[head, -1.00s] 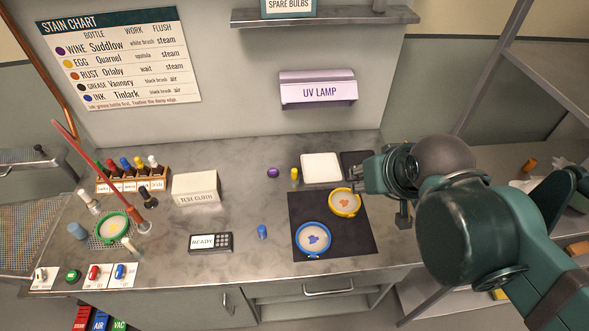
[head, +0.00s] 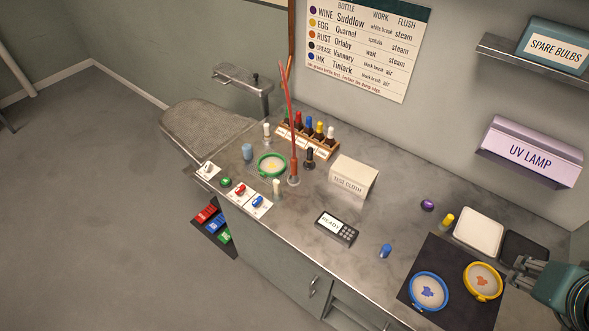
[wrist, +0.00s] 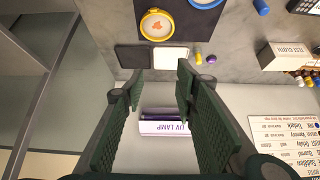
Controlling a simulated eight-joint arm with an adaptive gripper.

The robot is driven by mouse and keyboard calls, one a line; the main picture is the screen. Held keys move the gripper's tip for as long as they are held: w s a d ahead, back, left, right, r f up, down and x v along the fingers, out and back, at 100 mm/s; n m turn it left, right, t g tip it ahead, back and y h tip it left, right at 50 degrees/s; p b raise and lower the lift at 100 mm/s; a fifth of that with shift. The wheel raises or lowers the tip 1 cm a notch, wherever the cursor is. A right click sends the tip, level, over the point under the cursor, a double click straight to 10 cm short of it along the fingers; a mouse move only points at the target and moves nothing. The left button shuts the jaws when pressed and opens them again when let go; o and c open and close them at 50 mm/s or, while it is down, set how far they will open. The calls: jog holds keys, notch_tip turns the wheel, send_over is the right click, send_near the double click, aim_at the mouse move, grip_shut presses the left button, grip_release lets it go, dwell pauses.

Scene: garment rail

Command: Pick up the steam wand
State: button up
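A slender red rod with a thicker orange-brown lower end stands nearly upright in a small base at the left part of the counter in the head view; it looks like the steam wand (head: 293,165). No label on it can be read. My gripper (head: 517,274) is at the right edge of the head view, beside the dark pad and far to the right of the wand. In the wrist view, my gripper (wrist: 160,84) has its two fingers apart with nothing between them. The wand is not seen in the wrist view.
A bottle rack (head: 306,140), green-rimmed dish (head: 271,165), dark bottle (head: 309,159) and pale bottle (head: 277,188) crowd the wand. The test cloth box (head: 352,177) and READY device (head: 336,228) stand to its right. The UV lamp (head: 530,152) juts from the wall.

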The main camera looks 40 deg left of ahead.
jog(key=shift+o, duration=0.3)
jog(key=shift+r, duration=0.1)
jog(key=shift+r, duration=2.35)
jog(key=w+a+r+n+g+y+p, duration=0.1)
jog(key=w+a+r+n, duration=0.2)
jog(key=a, duration=0.4)
jog(key=w+a+r+n+g+p, duration=0.1)
jog(key=w+a+r+n, duration=0.1)
jog(key=w+a, duration=0.4)
jog(key=w+a+r+n+g+y, duration=0.1)
jog(key=w+a+r+n, duration=0.15)
jog(key=a, duration=0.45)
jog(key=n+g+h+p, duration=0.2)
jog(key=n+g+p, duration=0.2)
jog(key=n, duration=0.7)
send_over(293, 156)
notch_tip(293, 156, down, 7)
jog(key=shift+m, duration=0.25)
notch_tip(293, 156, down, 20)
jog(key=shift+d, duration=0.1)
jog(key=shift+f, duration=0.35)
